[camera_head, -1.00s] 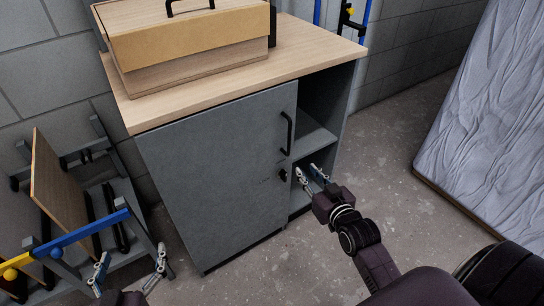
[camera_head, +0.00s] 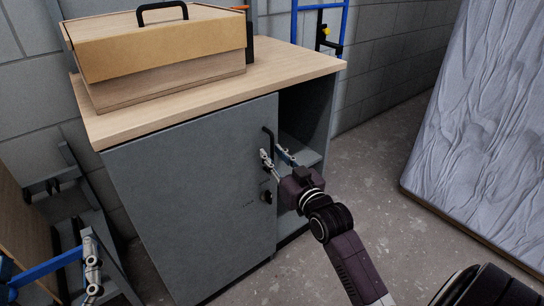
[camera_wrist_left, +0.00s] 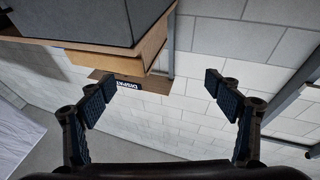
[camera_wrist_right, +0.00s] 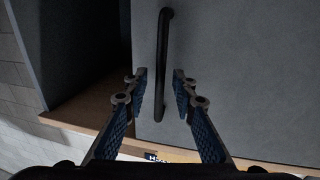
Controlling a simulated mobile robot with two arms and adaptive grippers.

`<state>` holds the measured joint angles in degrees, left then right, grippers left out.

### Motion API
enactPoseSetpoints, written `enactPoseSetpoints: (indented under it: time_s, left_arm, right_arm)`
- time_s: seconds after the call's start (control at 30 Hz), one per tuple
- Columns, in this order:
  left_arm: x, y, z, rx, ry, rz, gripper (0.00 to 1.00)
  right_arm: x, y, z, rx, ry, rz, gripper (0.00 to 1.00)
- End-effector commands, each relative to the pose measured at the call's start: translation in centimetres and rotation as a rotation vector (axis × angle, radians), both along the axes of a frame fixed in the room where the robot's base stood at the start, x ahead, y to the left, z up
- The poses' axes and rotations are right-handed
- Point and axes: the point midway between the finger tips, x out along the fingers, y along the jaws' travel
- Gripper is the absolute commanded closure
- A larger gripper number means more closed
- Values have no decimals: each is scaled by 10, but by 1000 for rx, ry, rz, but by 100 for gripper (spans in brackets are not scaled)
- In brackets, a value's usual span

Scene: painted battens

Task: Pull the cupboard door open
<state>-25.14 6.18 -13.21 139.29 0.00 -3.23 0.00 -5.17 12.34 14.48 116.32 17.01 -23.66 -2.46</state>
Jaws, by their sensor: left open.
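The grey cupboard door (camera_head: 190,190) looks shut, below the wooden top. My right gripper (camera_head: 276,156) is at the lower part of the handle, fingers apart. In the right wrist view the handle (camera_wrist_right: 163,60) runs between the open fingers (camera_wrist_right: 160,82), with gaps on both sides. My left gripper is open and empty in the left wrist view (camera_wrist_left: 160,86); part of it shows at the head view's lower left.
A wooden box (camera_head: 160,62) with a black handle stands on the cupboard top (camera_head: 290,75). An open shelf compartment (camera_head: 305,120) is right of the door. A rack with a blue bar (camera_head: 48,268) stands at left. A wrapped slab (camera_head: 480,130) leans at right.

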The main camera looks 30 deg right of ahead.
Motion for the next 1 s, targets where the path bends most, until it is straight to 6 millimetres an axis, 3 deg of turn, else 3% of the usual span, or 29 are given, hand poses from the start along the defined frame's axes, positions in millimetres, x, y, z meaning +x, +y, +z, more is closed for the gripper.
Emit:
enactPoseSetpoints:
  time_s: [0.17, 0.43, 0.67, 1.0]
  left_arm:
    - [-4, 0, 11, -15, -54, -3, 17]
    - [-5, 0, 13, -17, -62, -3, 17]
    - [-5, 0, 13, -17, -61, -3, 17]
    - [-5, -1, 12, -17, -59, -4, 17]
  right_arm:
    - [9, -1, 0, 0, -1, 0, 75]
    - [10, -1, 0, 0, 0, 0, 75]
    - [10, -1, 0, 0, 0, 0, 99]
    - [10, -1, 0, 0, 0, 0, 100]
